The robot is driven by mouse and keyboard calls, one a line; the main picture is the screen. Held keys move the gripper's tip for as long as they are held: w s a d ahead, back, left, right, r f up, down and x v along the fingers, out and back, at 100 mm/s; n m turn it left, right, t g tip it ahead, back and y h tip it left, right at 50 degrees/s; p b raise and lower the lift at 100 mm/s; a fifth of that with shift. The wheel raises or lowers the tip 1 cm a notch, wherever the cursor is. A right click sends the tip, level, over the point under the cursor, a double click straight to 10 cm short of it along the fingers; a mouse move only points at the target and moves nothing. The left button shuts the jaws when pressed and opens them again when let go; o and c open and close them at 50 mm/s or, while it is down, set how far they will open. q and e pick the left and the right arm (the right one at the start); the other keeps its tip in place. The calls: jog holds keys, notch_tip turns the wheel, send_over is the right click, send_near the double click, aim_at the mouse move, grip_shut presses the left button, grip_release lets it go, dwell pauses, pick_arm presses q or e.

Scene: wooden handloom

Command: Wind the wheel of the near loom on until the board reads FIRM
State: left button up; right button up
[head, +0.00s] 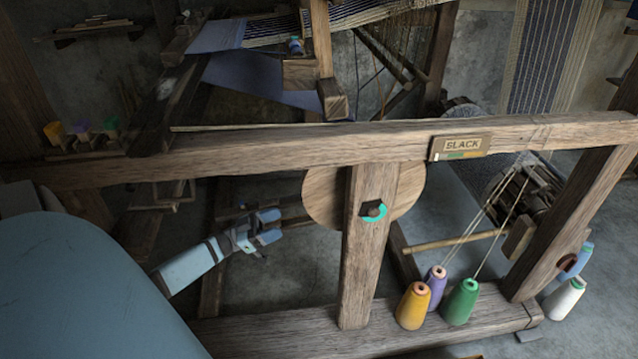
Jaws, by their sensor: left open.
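The near loom's wooden wheel (322,196) is a round disc partly hidden behind an upright post (357,265). A dark hub with a bright teal ring (373,211) shows on the front of the post. The board (460,147) on the long top beam reads SLACK, with a small coloured strip under the word. My left gripper (270,226) is open and empty, to the left of the wheel and apart from it, with its fingers pointing right. My right gripper does not show.
Yellow (413,306), purple (436,287) and green (460,302) thread cones stand on the lower beam (285,330), right of the post. The long top beam (270,150) crosses above my left gripper. Open floor shows beneath the gripper.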

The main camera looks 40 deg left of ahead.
aim_at(314, 195)
pick_arm(q)
jog(key=b+x, duration=0.2)
jog(key=x, duration=1.1)
jog(key=shift+w+d, duration=0.1)
jog(key=shift+w, duration=0.1)
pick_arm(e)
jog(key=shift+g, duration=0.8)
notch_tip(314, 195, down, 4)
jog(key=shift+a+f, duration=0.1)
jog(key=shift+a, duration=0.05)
